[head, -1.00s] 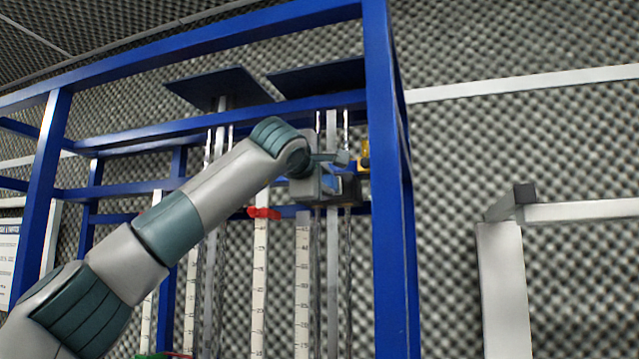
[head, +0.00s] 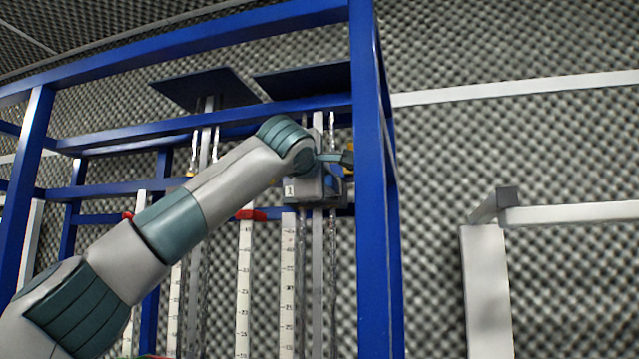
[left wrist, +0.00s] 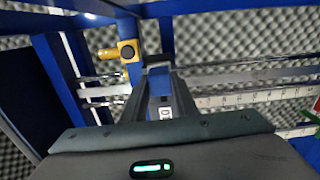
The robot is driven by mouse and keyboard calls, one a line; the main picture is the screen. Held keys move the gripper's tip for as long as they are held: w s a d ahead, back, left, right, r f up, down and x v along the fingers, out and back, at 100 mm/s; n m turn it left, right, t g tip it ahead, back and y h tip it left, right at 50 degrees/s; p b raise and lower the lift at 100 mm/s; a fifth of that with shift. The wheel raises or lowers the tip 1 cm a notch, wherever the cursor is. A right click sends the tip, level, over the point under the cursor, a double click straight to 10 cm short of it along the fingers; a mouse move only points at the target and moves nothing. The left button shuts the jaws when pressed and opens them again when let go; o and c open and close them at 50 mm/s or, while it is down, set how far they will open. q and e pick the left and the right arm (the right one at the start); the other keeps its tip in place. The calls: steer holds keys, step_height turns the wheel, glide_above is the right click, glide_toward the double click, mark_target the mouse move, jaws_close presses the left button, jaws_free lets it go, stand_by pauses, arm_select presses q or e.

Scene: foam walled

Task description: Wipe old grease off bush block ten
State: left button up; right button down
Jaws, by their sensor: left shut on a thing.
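A grey block (head: 305,190) with a small white label sits on a vertical rail inside the blue frame in the head view. The label's number is too small to read surely. My left gripper (head: 338,158) is just above and right of the block, partly hiding it. In the left wrist view my left gripper (left wrist: 158,66) is shut on a blue thing (left wrist: 160,84), perhaps a cloth; its shape is mostly hidden. A white label (left wrist: 165,112) shows below it. I cannot tell whether the blue thing touches the block. Grease cannot be made out. My right gripper is not in view.
A blue post (head: 372,200) stands close to the right of my gripper. A yellow fitting (left wrist: 128,50) shows left of the fingers in the wrist view. White scales (head: 288,285) and a red clamp (head: 250,214) are below. A pale stand (head: 487,285) is at the right.

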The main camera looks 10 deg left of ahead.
arm_select(q)
steer(key=shift+d, duration=0.75)
steer(key=shift+a, duration=0.15)
steer(key=shift+w+a, duration=0.1)
steer(key=shift+a, duration=1.4)
steer(key=a, duration=0.3)
steer(key=shift+a, duration=0.1)
